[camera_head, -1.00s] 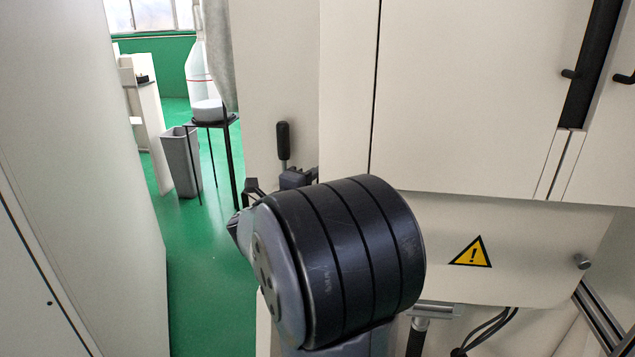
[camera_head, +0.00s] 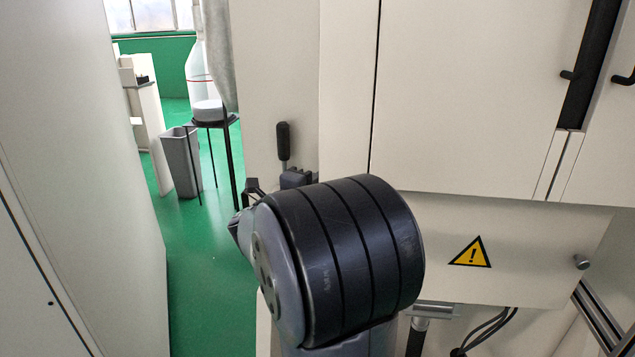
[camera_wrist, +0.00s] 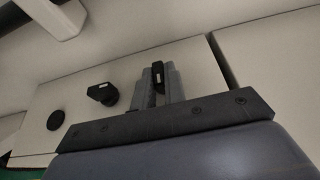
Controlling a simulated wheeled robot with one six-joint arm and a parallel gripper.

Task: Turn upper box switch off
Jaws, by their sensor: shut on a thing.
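In the wrist view, my gripper (camera_wrist: 160,86) has its two grey fingers closed around a small black switch (camera_wrist: 158,73) with a pale mark, on a cream panel. A second black switch (camera_wrist: 102,93), also with a pale mark, sits to the left on the same panel, apart from the fingers. The lower part of the held switch is hidden between the fingers. In the head view, my dark arm joint blocks most of that area, and I cannot make out the switches there.
A round black knob (camera_wrist: 56,120) sits farther left on the panel. In the head view, a black-handled lever (camera_head: 283,142) stands beside the cream cabinet (camera_head: 470,90). A warning triangle (camera_head: 470,253) is at the right. Green floor (camera_head: 205,270) is open at the left.

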